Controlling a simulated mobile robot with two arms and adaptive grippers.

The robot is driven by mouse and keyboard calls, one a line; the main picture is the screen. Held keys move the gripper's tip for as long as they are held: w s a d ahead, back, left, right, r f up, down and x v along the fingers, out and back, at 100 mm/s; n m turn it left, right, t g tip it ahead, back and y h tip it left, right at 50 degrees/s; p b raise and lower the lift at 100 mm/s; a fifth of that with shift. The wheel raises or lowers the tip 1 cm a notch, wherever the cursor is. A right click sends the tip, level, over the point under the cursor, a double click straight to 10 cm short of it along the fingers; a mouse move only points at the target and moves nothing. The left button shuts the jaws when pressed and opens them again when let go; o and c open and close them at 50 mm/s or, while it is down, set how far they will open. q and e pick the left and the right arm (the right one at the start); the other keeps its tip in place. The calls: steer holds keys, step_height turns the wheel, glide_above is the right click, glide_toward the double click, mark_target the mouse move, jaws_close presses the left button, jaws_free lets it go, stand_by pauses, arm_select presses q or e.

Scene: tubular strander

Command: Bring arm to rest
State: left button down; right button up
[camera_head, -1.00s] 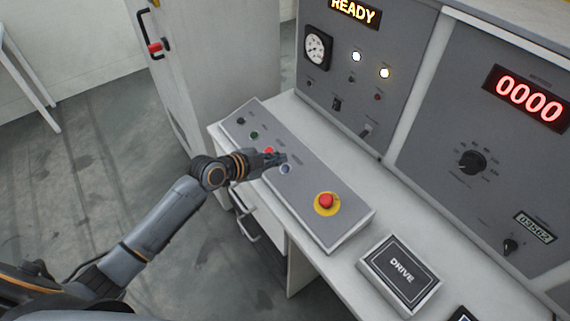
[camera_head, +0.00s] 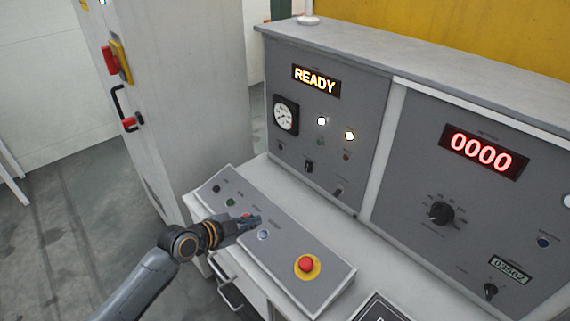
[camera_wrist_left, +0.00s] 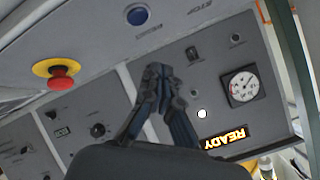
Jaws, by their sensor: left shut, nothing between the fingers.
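My left gripper (camera_head: 246,224) is shut and empty. It hovers over the sloped button panel (camera_head: 318,282), close to a red button (camera_head: 246,216) and left of a blue button (camera_head: 264,235). I cannot tell from the head view whether it touches the panel. In the left wrist view the gripper's fingers (camera_wrist_left: 158,75) are together, with the blue button (camera_wrist_left: 137,15) beyond their tips. A red mushroom button on a yellow ring (camera_head: 307,265) sits at the panel's right end. My right gripper is not in view.
An upright console shows a lit READY display (camera_head: 316,80), a dial gauge (camera_head: 286,116) and a red 0000 counter (camera_head: 482,152). A grey cabinet (camera_head: 185,90) stands behind the panel at left. Open floor (camera_head: 85,220) lies to the left.

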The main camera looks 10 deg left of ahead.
arm_select(q)
steer(key=shift+n+g, duration=0.6)
steer(key=shift+g, duration=0.1)
steer(key=s+f, duration=0.1)
steer(key=s+d, duration=0.1)
steer(key=s, duration=0.1)
steer(key=s+d+f, duration=0.1)
steer(key=shift+s+d+f, duration=0.2)
steer(key=shift+s+f, duration=0.1)
steer(key=s+a+f+n+g+y, duration=0.1)
steer(key=s+a+n+g+y, duration=0.15)
steer(key=s+n, duration=0.7)
steer(key=s+a+f+n+g+y, duration=0.2)
steer(key=s+n+g+y, duration=0.15)
steer(key=s, duration=1.35)
step_height(320, 180, down, 28)
steer(key=s+m+b, duration=0.1)
steer(key=s+b, duration=0.1)
steer(key=s+a+f+g, duration=0.1)
steer(key=s+f, duration=0.7)
steer(key=s+a+f+g+b, duration=0.1)
steer(key=s+a+f, duration=0.1)
steer(key=s+f, duration=0.6)
steer(key=shift+s+a+f+y, duration=0.3)
steer(key=shift+f+y, duration=0.1)
steer(key=shift+f, duration=0.3)
